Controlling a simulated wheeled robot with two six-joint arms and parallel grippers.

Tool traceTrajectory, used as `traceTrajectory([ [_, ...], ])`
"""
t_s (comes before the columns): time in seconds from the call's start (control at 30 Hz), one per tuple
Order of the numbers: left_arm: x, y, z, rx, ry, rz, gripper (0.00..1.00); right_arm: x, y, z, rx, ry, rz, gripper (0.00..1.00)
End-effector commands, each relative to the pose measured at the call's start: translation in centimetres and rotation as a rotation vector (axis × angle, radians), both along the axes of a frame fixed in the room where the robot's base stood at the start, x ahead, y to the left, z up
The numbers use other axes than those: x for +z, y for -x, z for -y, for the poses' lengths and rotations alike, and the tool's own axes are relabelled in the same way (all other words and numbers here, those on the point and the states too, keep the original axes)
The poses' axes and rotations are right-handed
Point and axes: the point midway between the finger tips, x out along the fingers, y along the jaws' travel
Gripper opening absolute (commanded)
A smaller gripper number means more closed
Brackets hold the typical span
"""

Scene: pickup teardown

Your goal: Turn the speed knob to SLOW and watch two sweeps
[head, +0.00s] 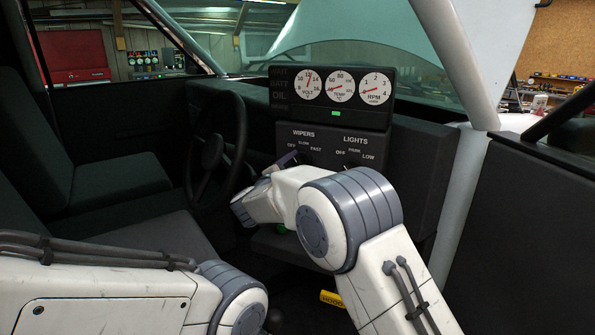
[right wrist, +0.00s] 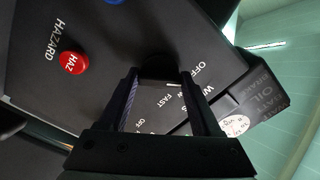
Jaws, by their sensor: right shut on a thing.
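The wipers speed knob (right wrist: 158,66) is a dark round knob on the black dash panel, under the WIPERS label with OFF, SLOW and FAST marks in the head view. My right gripper (right wrist: 163,72) is shut on it, one finger on each side. In the head view my right gripper (head: 292,159) is at the WIPERS dial and my wrist hides most of the knob. I cannot tell which mark the knob points to. My left arm comes in at the lower left; its gripper is out of view. The wipers are not clearly visible.
The LIGHTS dial label (head: 355,140) is just right of the WIPERS one. A gauge cluster (head: 332,98) with a lit green lamp sits above. The steering wheel (head: 216,150) stands close on the left. A red HAZ button (right wrist: 73,62) and a yellow HOOD handle (head: 332,298) also show.

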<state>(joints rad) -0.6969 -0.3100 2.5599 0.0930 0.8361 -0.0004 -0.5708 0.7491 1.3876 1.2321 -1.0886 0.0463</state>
Motion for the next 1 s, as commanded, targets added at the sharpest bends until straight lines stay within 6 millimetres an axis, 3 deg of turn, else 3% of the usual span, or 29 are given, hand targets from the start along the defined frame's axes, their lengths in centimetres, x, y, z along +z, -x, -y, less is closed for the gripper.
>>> traceTrajectory([
  [0.1, -2.0, 0.0, 0.0, 0.0, 0.0, 0.0, 0.5, -0.6, 0.0, 0.0, 0.0, -0.073, 0.034, 0.09],
  [0.5, -6.6, 0.0, 0.0, 0.0, 0.0, 0.0, 0.5, -0.5, 0.0, 0.0, -0.002, -0.36, 0.161, 0.09],
  [1.0, -8.8, 0.0, 0.0, 0.0, 0.0, 0.0, 0.5, -0.1, 0.0, 0.0, -0.001, -0.544, 0.24, 0.09],
])
